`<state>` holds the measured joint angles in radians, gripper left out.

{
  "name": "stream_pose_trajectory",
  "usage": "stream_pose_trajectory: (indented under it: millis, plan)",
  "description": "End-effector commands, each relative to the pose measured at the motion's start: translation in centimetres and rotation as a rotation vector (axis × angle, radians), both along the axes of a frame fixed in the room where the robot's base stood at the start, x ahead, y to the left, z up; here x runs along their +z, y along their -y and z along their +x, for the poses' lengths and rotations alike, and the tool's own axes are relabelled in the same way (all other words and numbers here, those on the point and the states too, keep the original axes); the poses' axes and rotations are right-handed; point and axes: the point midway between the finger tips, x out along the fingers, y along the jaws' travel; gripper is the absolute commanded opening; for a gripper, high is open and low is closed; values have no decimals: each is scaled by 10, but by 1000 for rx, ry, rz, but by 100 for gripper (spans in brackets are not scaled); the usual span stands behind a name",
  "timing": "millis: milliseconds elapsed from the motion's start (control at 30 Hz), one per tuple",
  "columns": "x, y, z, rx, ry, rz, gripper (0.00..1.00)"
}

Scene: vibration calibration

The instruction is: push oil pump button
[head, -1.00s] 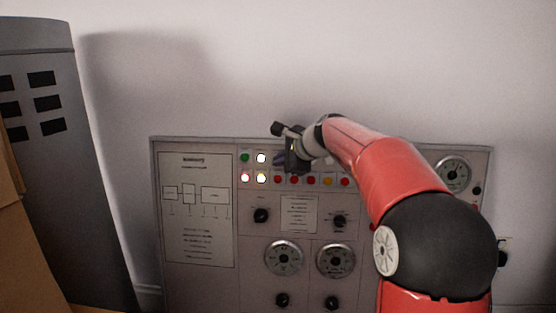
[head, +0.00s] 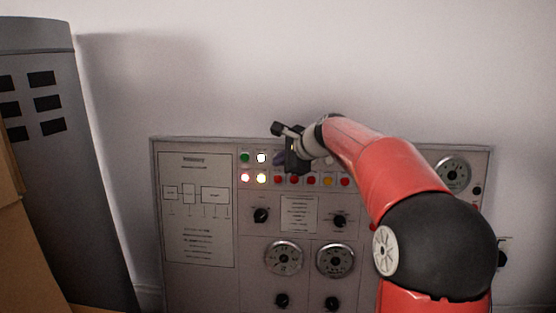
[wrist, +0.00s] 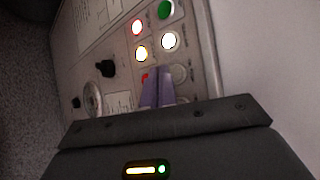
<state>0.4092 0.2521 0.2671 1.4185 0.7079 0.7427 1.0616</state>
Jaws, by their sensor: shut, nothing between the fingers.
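A grey control panel (head: 190,250) stands against the wall, with two rows of small buttons and lamps near its top. The upper row has a green button (head: 244,157) and a lit white one (head: 261,158). Below them are a lit red one (head: 245,178) and a lit yellow one (head: 261,178). My gripper (head: 279,158) is at the upper row, just right of the lit white button. In the wrist view its purple fingers (wrist: 157,88) are together and empty, close to an unlit pale button (wrist: 179,73). Contact cannot be told. The labels are too small to read, so the oil pump button cannot be identified.
Several red buttons and a yellow one (head: 328,180) continue the lower row to the right. Knobs and round dials (head: 284,258) sit lower on the panel. A grey cabinet (head: 60,170) and a brown box (head: 22,255) stand at left. The wall above is clear.

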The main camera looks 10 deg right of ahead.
Motion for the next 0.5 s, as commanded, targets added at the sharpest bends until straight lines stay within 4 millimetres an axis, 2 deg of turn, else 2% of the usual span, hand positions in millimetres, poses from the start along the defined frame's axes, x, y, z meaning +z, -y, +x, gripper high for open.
stream_pose_trajectory:
  millis: [500]
  plan:
    - [0,1,5,0,-1,0,0]
